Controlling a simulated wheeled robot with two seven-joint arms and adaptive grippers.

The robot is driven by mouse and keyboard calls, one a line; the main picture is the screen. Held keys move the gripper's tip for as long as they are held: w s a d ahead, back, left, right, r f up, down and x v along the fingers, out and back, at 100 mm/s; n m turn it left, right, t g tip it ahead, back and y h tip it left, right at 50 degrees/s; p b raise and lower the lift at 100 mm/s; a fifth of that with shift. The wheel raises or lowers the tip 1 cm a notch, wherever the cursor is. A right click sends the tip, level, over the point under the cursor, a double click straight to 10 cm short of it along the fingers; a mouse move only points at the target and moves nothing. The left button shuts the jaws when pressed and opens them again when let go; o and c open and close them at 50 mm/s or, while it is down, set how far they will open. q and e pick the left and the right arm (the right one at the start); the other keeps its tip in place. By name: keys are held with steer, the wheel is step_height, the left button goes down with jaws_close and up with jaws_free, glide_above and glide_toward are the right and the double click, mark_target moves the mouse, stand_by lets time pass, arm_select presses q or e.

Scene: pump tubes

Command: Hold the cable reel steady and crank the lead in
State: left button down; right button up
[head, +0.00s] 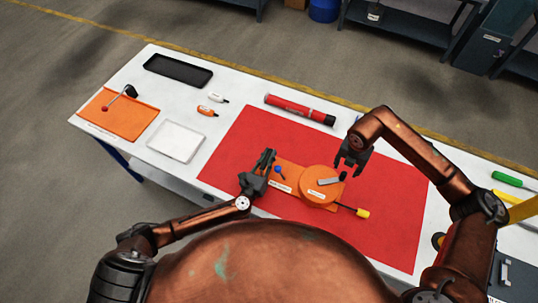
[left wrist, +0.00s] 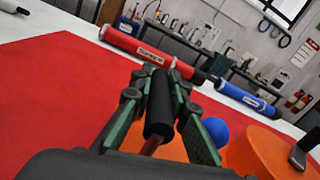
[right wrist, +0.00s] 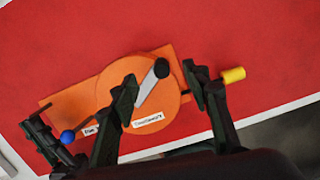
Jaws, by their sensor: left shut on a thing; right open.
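The cable reel (head: 318,182) is an orange disc on an orange base plate on the red mat. It also shows in the right wrist view (right wrist: 115,95). A grey crank arm with a black knob (right wrist: 161,68) lies across its top. The lead ends in a yellow plug (head: 362,213) just off the reel's right side. My left gripper (head: 266,160) is shut on an upright black handle (left wrist: 160,105) at the base's left end. My right gripper (head: 351,162) is open above the reel; in its wrist view the knob shows between the fingers, contact unclear.
A blue ball knob (head: 278,169) stands on the base beside my left gripper. A red tube (head: 300,109) lies beyond the mat. The red mat (head: 245,140) is otherwise clear.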

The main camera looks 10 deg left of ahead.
mark_target(345, 173)
steer(key=n, duration=0.2)
steer(key=r+n, duration=0.1)
steer(key=n, duration=0.2)
steer(key=shift+w+d+r+g, duration=0.1)
steer(key=shift+d+r+g, duration=0.05)
steer(key=shift+g, duration=0.25)
steer(key=n, duration=0.2)
steer(key=r+n, duration=0.1)
steer(key=n, duration=0.2)
steer(key=shift+r+y, duration=0.15)
steer(key=shift+y, duration=0.15)
steer(key=shift+n+g, duration=0.3)
steer(key=shift+n, duration=0.2)
steer(key=shift+f, duration=4.95)
steer(key=shift+o, duration=0.2)
steer(key=shift+d+f, duration=0.1)
steer(key=shift+d, duration=0.1)
steer(key=c, duration=1.1)
jaws_close()
